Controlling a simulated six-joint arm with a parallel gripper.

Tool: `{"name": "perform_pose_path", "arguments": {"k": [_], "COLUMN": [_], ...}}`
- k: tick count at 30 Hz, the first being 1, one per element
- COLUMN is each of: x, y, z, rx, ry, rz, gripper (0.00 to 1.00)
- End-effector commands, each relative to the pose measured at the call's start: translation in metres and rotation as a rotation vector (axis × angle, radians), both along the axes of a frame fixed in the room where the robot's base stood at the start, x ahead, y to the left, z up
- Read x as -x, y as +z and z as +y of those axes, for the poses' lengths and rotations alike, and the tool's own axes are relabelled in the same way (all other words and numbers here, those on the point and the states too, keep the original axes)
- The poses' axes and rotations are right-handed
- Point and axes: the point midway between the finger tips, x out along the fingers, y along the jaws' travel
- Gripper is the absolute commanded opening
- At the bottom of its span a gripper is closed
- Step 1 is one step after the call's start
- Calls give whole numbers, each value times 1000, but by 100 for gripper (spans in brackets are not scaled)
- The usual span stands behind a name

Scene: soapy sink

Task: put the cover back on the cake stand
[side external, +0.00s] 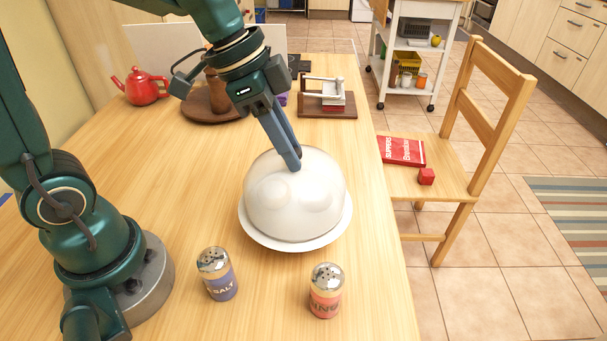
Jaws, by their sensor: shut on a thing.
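A translucent domed cover (290,205) sits over a white round cake stand (290,245) in the middle of the table. Pale rounded shapes show faintly through the dome. My gripper (294,165) points down at the top of the dome, its fingers closed together there. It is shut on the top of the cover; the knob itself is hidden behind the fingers. The cover looks level and close to the stand's rim, but I cannot tell whether it touches all round.
A salt shaker (217,274) and a red-labelled shaker (326,291) stand in front of the stand. A red teapot (141,87), a round wooden board (208,108) and a wooden base with a white frame (327,103) are behind. The table's right edge is close to the stand.

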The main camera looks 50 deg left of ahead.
Motion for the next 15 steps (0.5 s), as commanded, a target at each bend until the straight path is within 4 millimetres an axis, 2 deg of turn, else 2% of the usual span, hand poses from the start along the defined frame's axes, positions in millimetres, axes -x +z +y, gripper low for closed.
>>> {"name": "perform_pose_path", "arguments": {"k": [11,12,14,15], "x": [0,0,0,0], "y": [0,0,0,0], "z": [0,0,0,0], "rx": [0,0,0,0], "ry": [0,0,0,0], "rz": [-1,-1,-1,-1], "gripper": [0,43,63,63]}}
